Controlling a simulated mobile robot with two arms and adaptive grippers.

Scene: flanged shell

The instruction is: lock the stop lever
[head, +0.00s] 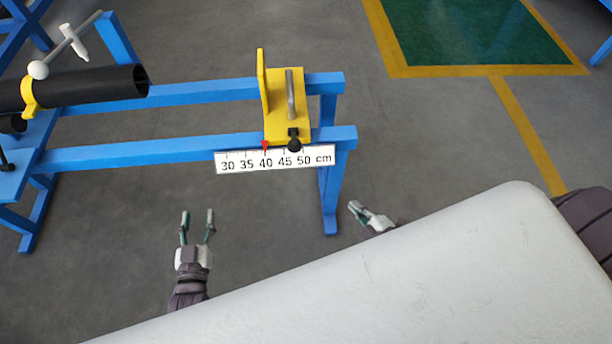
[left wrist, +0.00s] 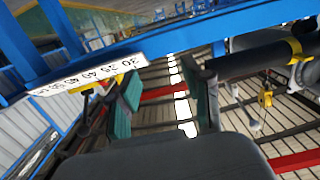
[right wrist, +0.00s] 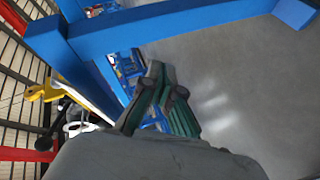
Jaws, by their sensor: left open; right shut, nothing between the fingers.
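The yellow stop (head: 283,128) sits across the two blue rails, its upright plate on the left side. A grey rod (head: 291,95) stands out above its base, and a black knob (head: 294,145) is at its front edge. Whether the lever is locked I cannot tell. A red pointer (head: 265,145) is near 40 on the white scale (head: 232,162). In the right wrist view a yellow part (right wrist: 45,92) and a dark knob (right wrist: 44,143) show at the left. My left gripper (head: 197,220) is open and empty, below and left of the scale. My right gripper (head: 354,206) is shut and empty, right of the frame leg.
The blue rails (head: 190,152) and a frame leg (head: 330,190) lie between and beyond my grippers. A black pipe (head: 100,85) with a yellow clamp (head: 28,98) lies at the left. The grey floor in front of the frame is clear.

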